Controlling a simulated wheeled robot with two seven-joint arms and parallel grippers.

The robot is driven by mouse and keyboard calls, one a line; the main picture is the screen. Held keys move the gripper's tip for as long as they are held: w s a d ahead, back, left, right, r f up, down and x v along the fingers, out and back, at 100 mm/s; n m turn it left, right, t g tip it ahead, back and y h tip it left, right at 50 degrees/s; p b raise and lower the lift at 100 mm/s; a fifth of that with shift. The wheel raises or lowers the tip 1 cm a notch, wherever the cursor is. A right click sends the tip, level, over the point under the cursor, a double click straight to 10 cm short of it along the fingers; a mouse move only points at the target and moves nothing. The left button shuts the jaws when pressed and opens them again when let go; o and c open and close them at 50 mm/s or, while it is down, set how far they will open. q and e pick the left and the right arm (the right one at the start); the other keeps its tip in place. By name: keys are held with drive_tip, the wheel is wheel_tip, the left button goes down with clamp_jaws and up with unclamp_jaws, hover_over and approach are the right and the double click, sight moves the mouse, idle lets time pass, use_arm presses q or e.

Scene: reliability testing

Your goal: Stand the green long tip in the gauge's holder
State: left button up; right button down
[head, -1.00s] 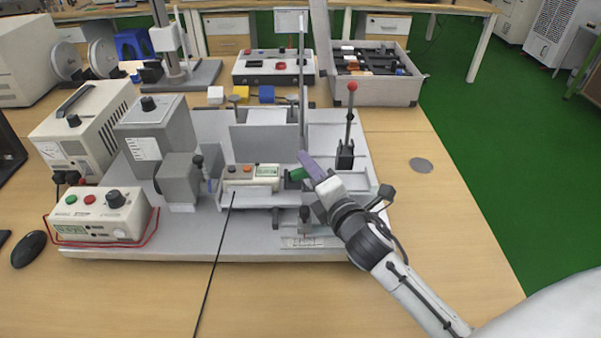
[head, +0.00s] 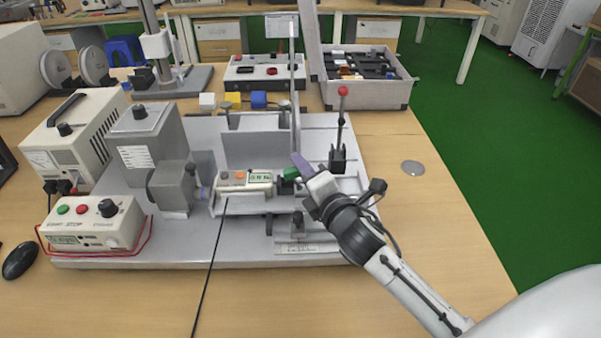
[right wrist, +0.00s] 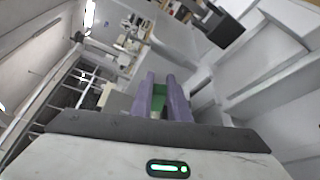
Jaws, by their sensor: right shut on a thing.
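My right gripper (head: 298,167) reaches in from the lower right in the head view, with its purple fingers at the right end of the gauge (head: 246,180). It is shut on the green long tip (head: 290,173), which shows as a short green piece beside the gauge's display. In the right wrist view the green tip (right wrist: 158,102) sits between the two purple fingers (right wrist: 164,98). Much of the tip is hidden by the fingers, and I cannot tell whether it touches the holder. My left gripper is not in view.
A lever with a red knob (head: 343,91) stands just right of the gripper. A grey upright panel (head: 254,150) is behind the gauge. A control box (head: 92,222) and a meter (head: 80,130) are at left. Bare table (head: 440,240) lies to the right.

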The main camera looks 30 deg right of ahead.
sight(285, 174)
wheel_tip(285, 174, up, 7)
drive_tip(key=shift+r+p, duration=0.1)
drive_tip(key=shift+p, duration=0.45)
drive_tip(key=shift+w+a+r, duration=0.1)
drive_tip(key=shift+w+r, duration=0.05)
drive_tip(key=shift+r, duration=0.15)
drive_tip(key=a+n+g+h, duration=0.1)
drive_tip(key=n, duration=0.2)
drive_tip(key=w+a+n+g+h, duration=0.1)
drive_tip(key=n+g, duration=0.1)
drive_tip(key=n, duration=0.1)
drive_tip(key=a+r+n+g+h, duration=0.1)
drive_tip(key=n+h, duration=0.1)
drive_tip(key=n, duration=0.1)
drive_tip(key=shift+w+n, duration=0.35)
drive_tip(key=shift+n, duration=0.05)
drive_tip(key=shift+f+g, duration=0.2)
drive_tip(key=shift+g, duration=0.1)
wheel_tip(285, 174, down, 10)
drive_tip(key=shift+r+b, duration=0.25)
drive_tip(key=shift+b, duration=0.45)
